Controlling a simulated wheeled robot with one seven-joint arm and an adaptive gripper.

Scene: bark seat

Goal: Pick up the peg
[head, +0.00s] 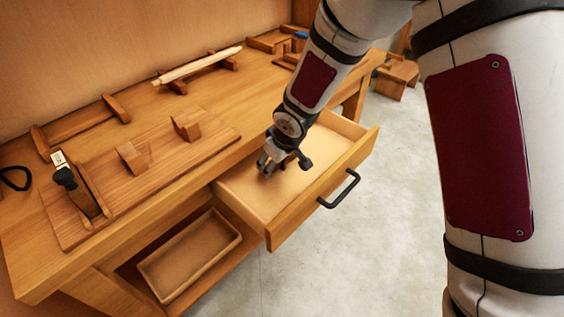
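My gripper (285,165) is over the open drawer (240,193), pointing down, with its fingers spread apart. I cannot make out anything between the fingers, and part of the drawer floor is hidden behind them. No piece is clearly recognisable as the peg. A pale, tapered wooden rod (199,66) lies across wooden supports at the back of the bench, well away from my gripper; I cannot tell whether it is the peg.
The drawer front has a dark handle (341,190). A wooden board (160,168) with blocks and a dark-handled tool (74,188) lies on the bench (100,242). An empty-looking tray (191,254) sits on the shelf below. Open floor lies to the right.

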